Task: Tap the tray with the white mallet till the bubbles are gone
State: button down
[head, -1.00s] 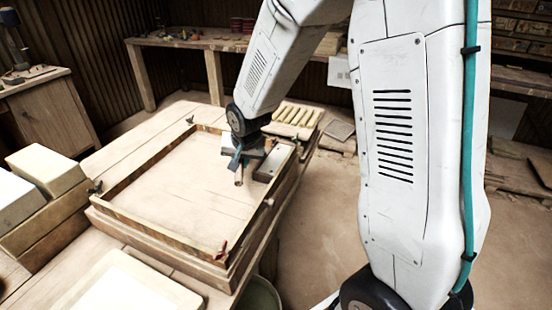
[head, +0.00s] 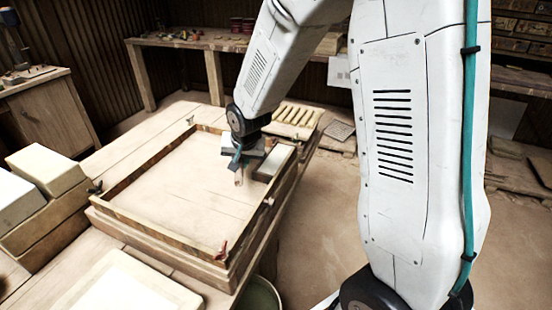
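The tray (head: 150,233) is a shallow wooden frame with small clamps at its rim, filled with a smooth pale tan surface (head: 170,185). It lies on the wooden bench. My gripper (head: 245,165) is over its right part, near the right rim. The white mallet (head: 274,162) appears as a pale block right of my gripper, with another pale part to its left. A short wooden stub, seemingly its handle, sticks out below the gripper. My gripper seems shut on the handle, though the fingers are mostly hidden. I cannot tell whether the mallet touches the tray. Bubbles are too small to make out.
Pale blocks (head: 45,170) are stacked at the bench's left. A pale slab (head: 125,285) lies in front of the tray. A slatted rack (head: 297,114) stands behind it, and a bucket (head: 262,293) is below the bench's right edge. Floor on the right is open.

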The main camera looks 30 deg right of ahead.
jog(key=shift+r, duration=0.1)
jog(key=shift+r, duration=2.4)
